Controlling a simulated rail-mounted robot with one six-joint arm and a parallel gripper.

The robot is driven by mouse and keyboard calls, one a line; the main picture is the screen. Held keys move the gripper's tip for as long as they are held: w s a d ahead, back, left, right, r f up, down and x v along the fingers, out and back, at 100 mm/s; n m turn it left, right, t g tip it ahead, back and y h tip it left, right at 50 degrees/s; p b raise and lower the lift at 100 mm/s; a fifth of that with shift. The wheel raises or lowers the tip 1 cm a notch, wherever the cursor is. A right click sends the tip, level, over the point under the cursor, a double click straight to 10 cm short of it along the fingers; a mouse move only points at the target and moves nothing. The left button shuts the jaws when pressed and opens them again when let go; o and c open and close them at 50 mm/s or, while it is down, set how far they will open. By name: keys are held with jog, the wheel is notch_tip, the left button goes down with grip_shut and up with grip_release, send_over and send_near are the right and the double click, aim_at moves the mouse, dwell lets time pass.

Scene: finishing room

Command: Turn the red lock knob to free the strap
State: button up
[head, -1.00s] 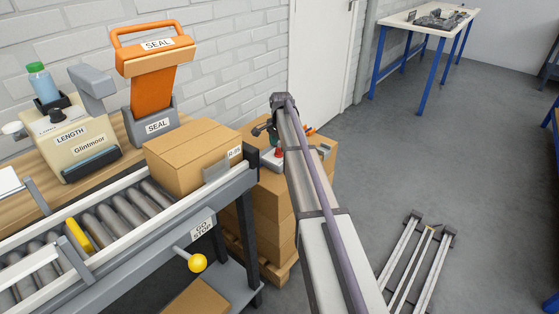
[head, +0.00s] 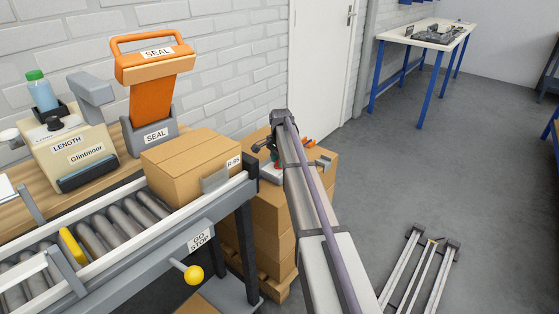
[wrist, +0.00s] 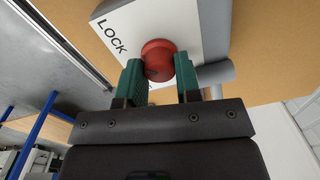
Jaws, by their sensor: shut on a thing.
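The red lock knob (wrist: 158,52) sits on a white plate (wrist: 122,22) marked LOCK in the wrist view. My gripper (wrist: 159,72) has its two green fingers on either side of the knob and is shut on it. A grey cylinder (wrist: 216,73) lies beside the plate, to the right. In the head view my gripper is at the top of a carton stack (head: 262,208), and my arm hides much of the lock. I cannot make out the strap with certainty in either view.
A roller conveyor (head: 105,228) with a carton (head: 190,167) on it stands to the left, with a yellow-ended GO/STOP lever (head: 194,275). An orange SEAL tool (head: 152,95) stands behind it. Metal rails (head: 425,270) lie on the floor at right. A blue-legged table (head: 424,35) is at the back.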

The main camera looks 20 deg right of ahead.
jog(key=shift+n, duration=0.4)
jog(key=n, duration=0.3)
jog(key=shift+n, duration=0.4)
jog(key=n, duration=0.4)
jog(key=shift+w, duration=0.1)
jog(key=n, duration=0.5)
jog(key=shift+a, duration=0.1)
jog(key=n, duration=0.4)
jog(key=shift+g, duration=0.3)
jog(key=shift+n, duration=0.3)
jog(key=o, duration=0.9)
jog(key=shift+o, duration=0.2)
